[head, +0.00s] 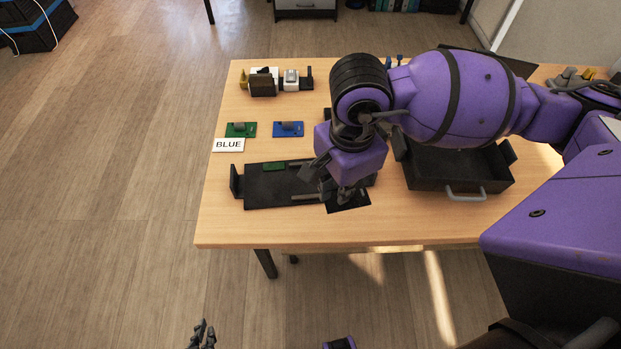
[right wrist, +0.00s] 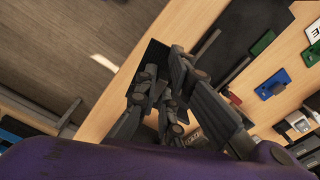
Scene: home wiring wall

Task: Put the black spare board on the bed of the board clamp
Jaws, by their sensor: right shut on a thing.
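The black spare board (head: 348,204) is a flat dark square at the right front of the board clamp (head: 262,190). It also shows in the right wrist view (right wrist: 153,52). My right gripper (head: 345,192) is shut on the board, and its fingers and wrist hide part of it. The clamp has a long dark bed, an upright plate at its left end and grey rods. My arm covers its right end, and I cannot tell whether the board touches the bed. My left gripper (head: 201,336) is low at the bottom edge, away from the table; its jaws are unclear.
A green board (head: 236,128) and a blue board (head: 288,127) lie behind the clamp, near a "BLUE" card (head: 228,145). A black tray (head: 430,178) with a grey handle stands to the right. Small parts (head: 263,84) stand at the back left. The front table strip is clear.

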